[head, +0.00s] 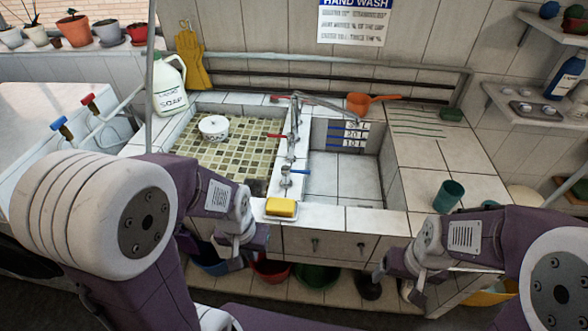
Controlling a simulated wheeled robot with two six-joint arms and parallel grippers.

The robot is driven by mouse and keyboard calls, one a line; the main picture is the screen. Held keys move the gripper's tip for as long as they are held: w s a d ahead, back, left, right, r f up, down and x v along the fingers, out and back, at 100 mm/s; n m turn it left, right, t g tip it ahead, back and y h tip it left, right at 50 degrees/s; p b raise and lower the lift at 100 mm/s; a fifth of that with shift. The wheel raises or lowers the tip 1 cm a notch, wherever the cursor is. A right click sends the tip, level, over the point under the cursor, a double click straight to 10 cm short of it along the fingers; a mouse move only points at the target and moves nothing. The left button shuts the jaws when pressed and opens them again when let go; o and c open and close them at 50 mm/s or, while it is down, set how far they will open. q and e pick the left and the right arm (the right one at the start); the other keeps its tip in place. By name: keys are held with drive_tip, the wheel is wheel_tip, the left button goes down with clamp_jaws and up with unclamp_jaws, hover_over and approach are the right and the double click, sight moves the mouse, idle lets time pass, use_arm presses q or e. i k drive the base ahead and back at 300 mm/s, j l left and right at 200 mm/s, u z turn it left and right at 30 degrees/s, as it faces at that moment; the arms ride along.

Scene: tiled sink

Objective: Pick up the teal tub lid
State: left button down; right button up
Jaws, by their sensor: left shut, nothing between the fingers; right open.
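I cannot pick out a teal tub lid with certainty in the head view. A small flat dark green piece (452,114) lies at the back of the right-hand tiled counter; it is too small to tell what it is. A teal cup (448,196) stands near that counter's front. My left gripper (226,265) is shut and empty, low in front of the sink's left front edge. My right gripper (379,276) is open and empty, low in front of the cabinet, left of and below the cup. Both are apart from these things.
A yellow sponge (281,207) sits on a dish at the front rim. A white pot (213,127) stands in the left mosaic basin. The tap (292,132) rises between the basins. An orange scoop (362,102) and a soap jug (168,84) stand behind. The right basin is empty.

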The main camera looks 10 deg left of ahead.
sight(450, 192)
drive_tip(key=i+l+z, duration=0.1)
drive_tip(key=z, duration=1.25)
drive_tip(key=i+l, duration=0.05)
drive_tip(key=l, duration=0.05)
